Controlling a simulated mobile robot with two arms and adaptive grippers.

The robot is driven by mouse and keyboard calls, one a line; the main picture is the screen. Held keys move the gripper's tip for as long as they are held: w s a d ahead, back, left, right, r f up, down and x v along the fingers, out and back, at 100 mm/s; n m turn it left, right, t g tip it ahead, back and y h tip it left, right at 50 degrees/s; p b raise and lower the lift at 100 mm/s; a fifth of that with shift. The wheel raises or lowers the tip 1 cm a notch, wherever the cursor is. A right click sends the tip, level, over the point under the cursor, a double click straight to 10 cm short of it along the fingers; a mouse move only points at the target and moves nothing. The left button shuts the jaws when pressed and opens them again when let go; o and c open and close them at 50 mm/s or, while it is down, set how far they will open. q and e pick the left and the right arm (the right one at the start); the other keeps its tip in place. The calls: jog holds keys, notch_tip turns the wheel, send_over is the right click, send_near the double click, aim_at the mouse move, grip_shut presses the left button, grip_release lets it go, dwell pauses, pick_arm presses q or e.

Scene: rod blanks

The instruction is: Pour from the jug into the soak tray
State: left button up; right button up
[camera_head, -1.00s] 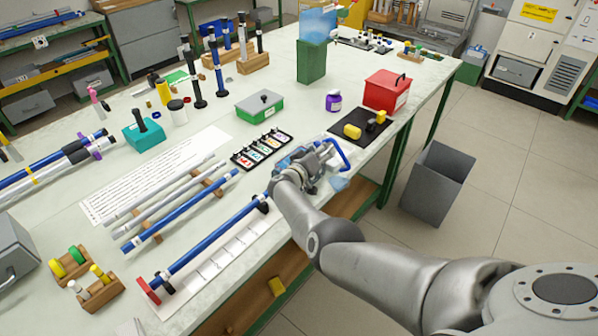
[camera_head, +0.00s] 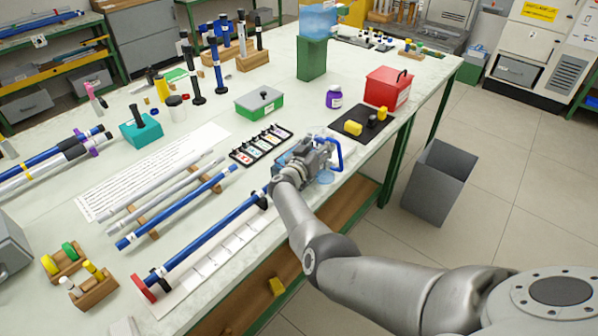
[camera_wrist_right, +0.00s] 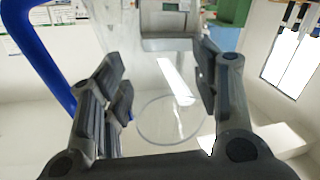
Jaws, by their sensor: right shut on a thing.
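My right gripper (camera_head: 308,160) is shut on a clear jug with a blue handle (camera_head: 340,152), at the near edge of the bench. A round pale blue part of the jug shows just below the gripper. In the right wrist view the gripper (camera_wrist_right: 165,95) has its fingers on both sides of the clear jug (camera_wrist_right: 170,120), and the blue handle is at the left. My gripper hides much of the jug. A pale blue patch shows left of the gripper; I cannot tell whether it is the soak tray. My left gripper is not in view.
A black mat (camera_head: 345,137) with yellow and dark blocks lies just behind the gripper. A red box (camera_head: 388,88) and a purple jar (camera_head: 333,98) stand beyond it. A blue rod (camera_head: 210,240) lies to the left. A grey bin (camera_head: 438,190) stands on the floor right of the bench.

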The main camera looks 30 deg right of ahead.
aim_at(320, 132)
jog(key=shift+r, duration=0.2)
notch_tip(320, 132, up, 5)
jog(key=p, duration=0.5)
jog(key=shift+f, duration=0.1)
